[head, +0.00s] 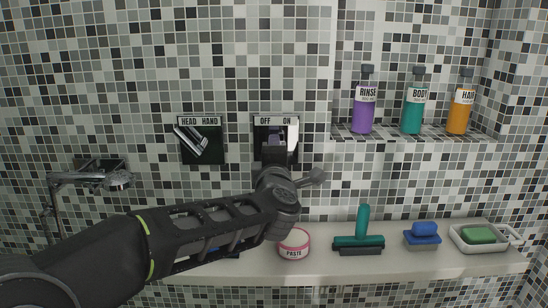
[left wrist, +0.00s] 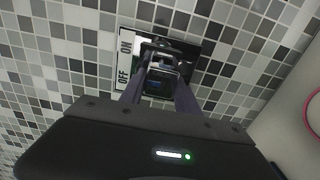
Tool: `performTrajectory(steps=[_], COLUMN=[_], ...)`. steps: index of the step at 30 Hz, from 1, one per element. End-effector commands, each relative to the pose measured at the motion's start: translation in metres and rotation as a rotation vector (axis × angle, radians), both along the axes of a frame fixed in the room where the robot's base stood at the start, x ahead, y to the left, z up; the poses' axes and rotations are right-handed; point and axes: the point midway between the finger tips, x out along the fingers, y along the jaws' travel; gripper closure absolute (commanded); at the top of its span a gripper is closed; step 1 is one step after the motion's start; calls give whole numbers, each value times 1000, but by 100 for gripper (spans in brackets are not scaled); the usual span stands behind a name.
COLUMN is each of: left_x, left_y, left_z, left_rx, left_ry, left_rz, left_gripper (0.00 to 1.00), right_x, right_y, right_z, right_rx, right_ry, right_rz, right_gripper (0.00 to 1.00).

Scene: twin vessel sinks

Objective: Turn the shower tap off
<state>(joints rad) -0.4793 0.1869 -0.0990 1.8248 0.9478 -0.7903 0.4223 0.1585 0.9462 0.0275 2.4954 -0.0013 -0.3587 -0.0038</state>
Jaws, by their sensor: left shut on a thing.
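The shower tap is a dark wall plate (head: 262,137) with a label strip reading OFF on the left and ON on the right. A pale, shiny piece of its lever (head: 293,140) shows under the ON side; the rest is hidden by my gripper. My left gripper (head: 279,133) is at the plate, shut on the tap lever. In the left wrist view the two fingers (left wrist: 161,72) close around the lever in front of the plate (left wrist: 206,43), with the OFF/ON strip (left wrist: 125,60) beside them. The lever's exact angle is hard to tell. My right gripper is not in view.
A HEAD/HAND lever plate (head: 200,155) is on the wall to the left. A shower fitting (head: 90,178) juts out at far left. The ledge below holds a paste tub (head: 294,246), squeegee (head: 360,240), blue brush (head: 423,238) and soap dish (head: 462,245). Bottles (head: 413,108) stand on the upper shelf.

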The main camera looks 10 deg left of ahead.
Motion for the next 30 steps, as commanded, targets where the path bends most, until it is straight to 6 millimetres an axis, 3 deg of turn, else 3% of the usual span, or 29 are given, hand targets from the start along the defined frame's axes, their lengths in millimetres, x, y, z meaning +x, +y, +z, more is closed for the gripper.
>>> performTrajectory(steps=[12,13,21,30], left_x=[0,0,0,-2], left_y=[2,2,1,0], left_z=[-5,-5,-3,-1], left_rx=[-14,-14,-12,-11], left_ry=[5,6,2,-1], left_rz=[5,5,3,1], left_gripper=[100,61,40,40], right_x=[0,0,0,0], right_y=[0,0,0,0], right_z=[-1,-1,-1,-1], right_rx=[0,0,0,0], right_ry=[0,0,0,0], right_rz=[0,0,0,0], right_gripper=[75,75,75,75])
